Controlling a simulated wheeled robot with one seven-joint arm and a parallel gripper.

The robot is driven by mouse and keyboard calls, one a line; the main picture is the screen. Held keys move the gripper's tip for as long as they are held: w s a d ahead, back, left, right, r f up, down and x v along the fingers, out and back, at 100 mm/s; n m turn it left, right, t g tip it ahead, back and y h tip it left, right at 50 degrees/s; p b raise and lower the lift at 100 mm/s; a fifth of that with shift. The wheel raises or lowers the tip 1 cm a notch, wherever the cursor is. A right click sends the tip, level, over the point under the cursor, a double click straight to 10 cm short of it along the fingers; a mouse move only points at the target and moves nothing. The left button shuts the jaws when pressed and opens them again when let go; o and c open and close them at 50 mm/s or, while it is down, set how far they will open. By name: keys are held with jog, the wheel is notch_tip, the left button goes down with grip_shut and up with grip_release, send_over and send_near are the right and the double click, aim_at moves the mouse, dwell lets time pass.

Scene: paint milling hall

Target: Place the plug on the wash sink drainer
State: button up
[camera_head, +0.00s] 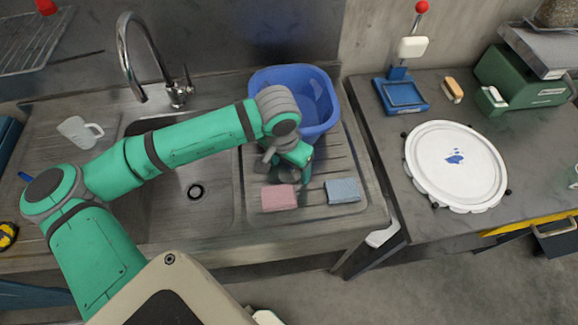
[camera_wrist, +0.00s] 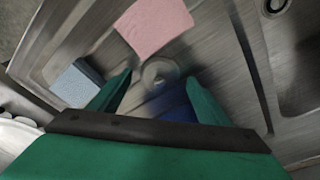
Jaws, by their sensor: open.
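A small round grey plug (camera_wrist: 159,73) shows in the wrist view on the ribbed metal of the wash sink drainer (camera_wrist: 190,50), just beyond and between the tips of my open fingers. In the head view, a small greyish round shape (camera_head: 319,174) beside my gripper seems to be the same plug, partly hidden. My gripper (camera_head: 297,179) points down low over the drainer (camera_head: 348,212), with nothing held. In the wrist view my gripper (camera_wrist: 158,82) has its two green fingers spread apart. Whether either finger touches the plug cannot be told.
A pink cloth (camera_head: 280,197) and a blue sponge (camera_head: 343,190) lie on the drainer's front part. A blue tub (camera_head: 322,97) stands at its back. The sink basin (camera_head: 185,215), with a tap (camera_head: 178,92), is to the left. A white round lid (camera_head: 456,165) lies on the right-hand bench.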

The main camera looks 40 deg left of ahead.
aim_at(286, 178)
notch_tip(286, 178, up, 12)
jog(key=s, duration=0.1)
jog(key=shift+s+f, duration=0.15)
jog(key=shift+s, duration=0.15)
dwell(0.5)
